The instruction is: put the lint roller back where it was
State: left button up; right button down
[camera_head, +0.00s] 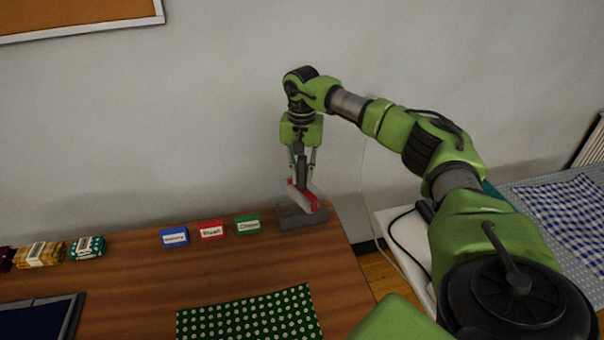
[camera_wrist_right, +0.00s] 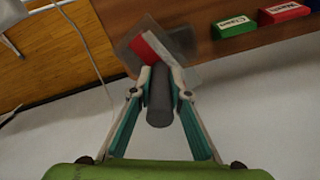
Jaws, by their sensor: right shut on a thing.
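The lint roller (camera_head: 303,196), with a red and white head and a dark grey handle, is held by my right gripper (camera_head: 303,168) near the back right corner of the table. In the right wrist view, my right gripper (camera_wrist_right: 161,90) is shut on the grey handle (camera_wrist_right: 160,100), and the red and white head (camera_wrist_right: 144,50) points away from it. A flat grey pad (camera_head: 290,222) lies on the table just below the head and also shows in the right wrist view (camera_wrist_right: 184,42). I cannot tell whether the head touches the pad. My left gripper is not in view.
Blue (camera_head: 174,237), red (camera_head: 211,230) and green (camera_head: 247,225) labelled blocks stand left of the pad on the wooden table (camera_head: 140,285). A green dotted cloth (camera_head: 250,315) lies in front. Patterned bundles (camera_head: 88,247) are at the far left. The wall is close behind.

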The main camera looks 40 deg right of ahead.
jog(key=shift+f, duration=0.3)
jog(key=shift+f, duration=0.1)
jog(key=shift+a+f, duration=0.1)
jog(key=shift+f, duration=0.35)
jog(key=shift+s, duration=0.1)
jog(key=c, duration=1.9)
grip_release()
jog(key=shift+f, duration=0.15)
notch_tip(320, 180, up, 14)
jog(key=shift+f+b, duration=0.25)
jog(key=shift+b, duration=0.25)
jog(key=shift+f, duration=0.1)
